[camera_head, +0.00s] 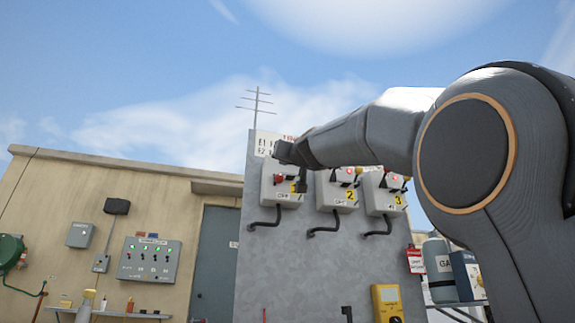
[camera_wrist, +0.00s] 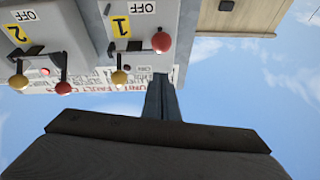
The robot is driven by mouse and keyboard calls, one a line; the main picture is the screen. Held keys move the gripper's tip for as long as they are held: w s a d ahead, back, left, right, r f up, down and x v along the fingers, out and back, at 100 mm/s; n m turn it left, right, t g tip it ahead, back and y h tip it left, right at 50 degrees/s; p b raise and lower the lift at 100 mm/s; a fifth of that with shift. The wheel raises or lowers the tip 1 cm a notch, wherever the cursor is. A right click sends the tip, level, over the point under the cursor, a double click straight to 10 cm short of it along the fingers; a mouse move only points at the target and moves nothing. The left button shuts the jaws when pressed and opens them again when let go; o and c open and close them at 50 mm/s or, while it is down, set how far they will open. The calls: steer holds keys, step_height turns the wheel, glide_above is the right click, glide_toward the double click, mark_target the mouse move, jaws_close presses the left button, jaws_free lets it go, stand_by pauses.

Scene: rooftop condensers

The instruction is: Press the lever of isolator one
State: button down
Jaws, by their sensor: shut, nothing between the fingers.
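Isolator one (camera_head: 270,197) is a light grey box with a yellow "1" plate, leftmost of three on a grey panel. It also shows upside down in the wrist view (camera_wrist: 143,22). A red ball knob (camera_wrist: 161,42) and a yellow ball knob (camera_wrist: 119,77) stand out from it. The red knob also shows in the head view (camera_head: 279,179). My gripper (camera_head: 302,188) is shut and empty in front of the box, covering part of it.
Isolator two (camera_head: 330,194) and isolator three (camera_head: 378,199) stand to the right, with similar knobs. Isolator two's yellow (camera_wrist: 18,82) and red (camera_wrist: 62,88) knobs lie left in the wrist view. A sign (camera_head: 264,143) is above. A yellow meter (camera_head: 387,303) is below. Open sky surrounds the panel top.

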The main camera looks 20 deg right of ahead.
steer(key=shift+w+f+b, duration=0.1)
steer(key=shift+f+b, duration=0.35)
steer(key=shift+b, duration=0.4)
